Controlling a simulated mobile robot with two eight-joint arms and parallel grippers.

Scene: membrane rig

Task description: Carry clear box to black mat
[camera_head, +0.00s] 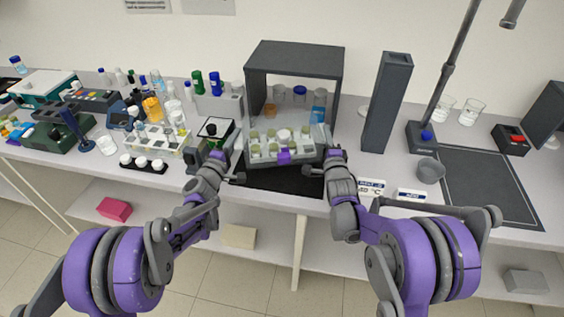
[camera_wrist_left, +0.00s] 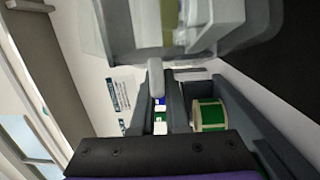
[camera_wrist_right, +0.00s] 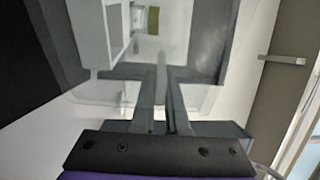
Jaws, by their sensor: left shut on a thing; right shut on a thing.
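The clear box (camera_head: 262,158), with several pale and greenish capped vials inside and a purple piece on its front, is held level between my two grippers in the head view. My left gripper (camera_head: 236,162) is shut on its left side, and my right gripper (camera_head: 327,157) is shut on its right side. The box wall shows close up in the left wrist view (camera_wrist_left: 100,28) and in the right wrist view (camera_wrist_right: 85,95). The black mat (camera_head: 285,183) lies on the bench below and in front of the box, partly hidden by it. I cannot tell the gap between them.
A dark open-fronted housing (camera_head: 295,52) stands right behind the box. A tall grey block (camera_head: 387,105) and a stand (camera_head: 425,135) are to the right, with a grey cup (camera_head: 430,171) and a dark grey panel (camera_head: 485,185). Racks and bottles crowd the left.

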